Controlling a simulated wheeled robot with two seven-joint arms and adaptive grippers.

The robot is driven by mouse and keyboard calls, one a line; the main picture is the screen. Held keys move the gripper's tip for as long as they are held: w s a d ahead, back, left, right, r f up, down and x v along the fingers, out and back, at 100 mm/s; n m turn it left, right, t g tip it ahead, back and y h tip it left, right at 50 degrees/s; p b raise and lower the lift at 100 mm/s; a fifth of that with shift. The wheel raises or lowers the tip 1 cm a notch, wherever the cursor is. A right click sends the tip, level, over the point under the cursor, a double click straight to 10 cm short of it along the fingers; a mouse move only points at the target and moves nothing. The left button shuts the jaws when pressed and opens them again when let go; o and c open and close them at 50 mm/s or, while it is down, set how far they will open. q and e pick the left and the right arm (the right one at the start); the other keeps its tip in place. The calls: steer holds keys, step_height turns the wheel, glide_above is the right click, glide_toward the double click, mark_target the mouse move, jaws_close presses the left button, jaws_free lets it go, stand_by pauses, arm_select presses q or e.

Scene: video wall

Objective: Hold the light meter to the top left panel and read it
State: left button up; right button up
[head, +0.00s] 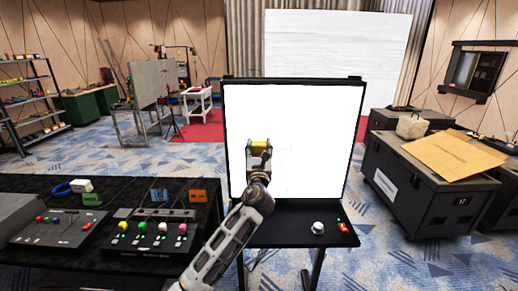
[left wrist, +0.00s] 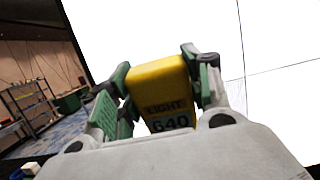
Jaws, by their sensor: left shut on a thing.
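The light meter (left wrist: 158,82) is a yellow block with a dark face that reads LIGHT 640 in the left wrist view. My left gripper (head: 259,147) is shut on it, one green-padded finger on each side. Thin seams between panels show in the left wrist view, right of the meter. I cannot tell whether the meter touches the wall, or which left panel is behind it. My right gripper is not in view.
A black ledge below the wall holds a white knob (head: 318,228) and a red item (head: 342,227). A control desk with coloured buttons (head: 150,234) stands at left. Black cases (head: 425,188) with cardboard on top stand at right. Patterned carpet lies open behind the desk.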

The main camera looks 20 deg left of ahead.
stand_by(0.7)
arm_select(q)
steer(key=shift+s+d+r+p, duration=0.1)
steer(key=shift+s+d+p, duration=0.2)
steer(key=shift+s, duration=0.6)
steer(key=shift+s+d+f+p, duration=0.1)
steer(key=shift+s+d+p, duration=0.25)
steer(key=shift+s, duration=0.55)
steer(key=shift+s+d+r+p, duration=0.15)
steer(key=shift+s+p, duration=0.3)
steer(key=shift+s, duration=0.45)
steer(key=s+d, duration=0.2)
steer(key=s, duration=0.6)
steer(key=shift+d, duration=0.15)
steer(key=shift+s+f, duration=0.1)
steer(key=shift+f, duration=0.1)
